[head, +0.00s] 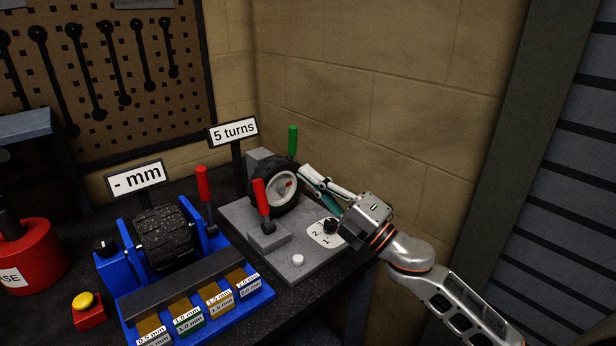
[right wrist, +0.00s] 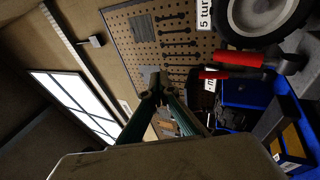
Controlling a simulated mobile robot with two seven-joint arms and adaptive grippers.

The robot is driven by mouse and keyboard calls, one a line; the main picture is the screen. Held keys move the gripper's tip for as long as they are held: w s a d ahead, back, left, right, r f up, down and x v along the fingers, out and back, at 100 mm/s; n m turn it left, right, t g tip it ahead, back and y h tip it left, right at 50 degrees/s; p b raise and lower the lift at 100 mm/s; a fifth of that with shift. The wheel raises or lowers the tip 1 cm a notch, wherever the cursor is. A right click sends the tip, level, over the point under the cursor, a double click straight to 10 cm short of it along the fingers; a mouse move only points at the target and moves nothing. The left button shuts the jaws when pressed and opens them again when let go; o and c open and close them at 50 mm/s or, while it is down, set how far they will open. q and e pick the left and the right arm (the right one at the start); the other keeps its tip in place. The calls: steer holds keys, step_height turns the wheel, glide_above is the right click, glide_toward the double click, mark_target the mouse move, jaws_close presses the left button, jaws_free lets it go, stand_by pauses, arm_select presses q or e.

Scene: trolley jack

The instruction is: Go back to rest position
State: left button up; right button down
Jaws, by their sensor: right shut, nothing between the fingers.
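My right gripper (head: 304,173) reaches in from the right in the head view, its fingers pointing up and left beside the small wheel (head: 272,190) on the grey machine (head: 290,258). In the right wrist view its fingertips (right wrist: 157,86) come together with nothing between them. Whether the fingers touch the wheel or the green-handled lever (head: 292,142) behind it, I cannot tell. A red-handled lever (head: 262,200) stands in front of the wheel. A black knob (head: 331,226) sits by a dial marked 1 and 2, just below the gripper. My left gripper is not in view.
A blue machine (head: 112,269) with a dark roller stands left of the grey one. A yellow button (head: 84,300) and a red object (head: 28,262) are farther left. Signs read "5 turns" (head: 234,133) and "- mm" (head: 137,178).

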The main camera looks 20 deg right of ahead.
steer(key=s+d+f+m+g+h, duration=0.1)
steer(key=s+d+f+m+h, duration=0.2)
steer(key=d+f+m+h, duration=0.35)
steer(key=s+d+f+m+g+h, duration=0.2)
steer(key=s+d+f+m+h, duration=0.2)
steer(key=f+m+h, duration=0.55)
steer(key=s+d+f+m+g, duration=0.3)
steer(key=s+f+g, duration=0.6)
steer(key=s+f, duration=0.9)
steer(key=a+f+m+t+y, duration=0.2)
steer(key=a+f+y, duration=0.4)
steer(key=a+f, duration=0.6)
steer(key=shift+a+f+t+y, duration=0.2)
steer(key=shift+a+t+y, duration=0.1)
steer(key=shift+a+t, duration=0.75)
